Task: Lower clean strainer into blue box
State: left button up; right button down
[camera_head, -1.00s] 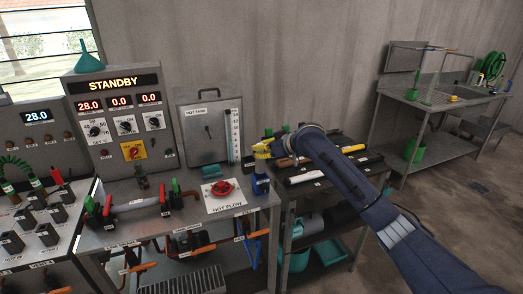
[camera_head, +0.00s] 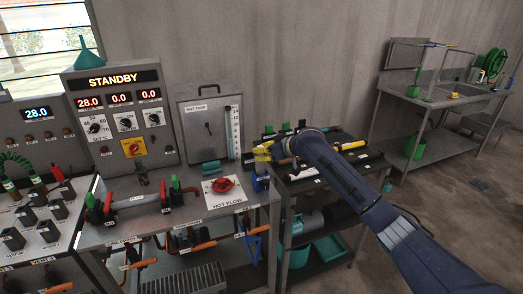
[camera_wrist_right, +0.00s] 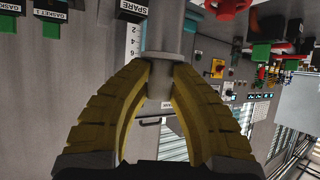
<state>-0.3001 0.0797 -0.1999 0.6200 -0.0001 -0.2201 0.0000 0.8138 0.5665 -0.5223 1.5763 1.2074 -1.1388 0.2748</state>
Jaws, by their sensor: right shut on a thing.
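My right gripper (camera_head: 262,154) is over the right edge of the grey bench, its yellow fingers pointing left. In the right wrist view its fingers (camera_wrist_right: 160,80) are shut on a pale grey cylinder (camera_wrist_right: 168,32), apparently the strainer, which runs out of the top of the picture. In the head view the strainer is mostly hidden by the fingers. A small blue piece (camera_head: 260,184), probably the blue box, shows just below the gripper. Whether the strainer touches or enters it cannot be told. My left gripper is not in view.
A red valve wheel (camera_head: 222,186) on a HOT FLOW plate lies just left of the gripper. The hot tank panel (camera_head: 207,120) stands behind. A dark-topped cart (camera_head: 330,180) with several tools is under my right arm. A sink bench (camera_head: 440,100) stands back right.

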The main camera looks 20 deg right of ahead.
aim_at(264, 165)
jog(key=shift+f, duration=0.95)
jog(key=shift+f, duration=1.1)
jog(key=shift+f, duration=0.35)
jog(key=shift+f, duration=0.8)
jog(key=c, duration=1.2)
grip_release()
jog(key=shift+c, duration=0.2)
jog(key=s+d+r, duration=0.1)
jog(key=s+r, duration=0.2)
jog(key=r, duration=0.3)
jog(key=shift+d, duration=0.35)
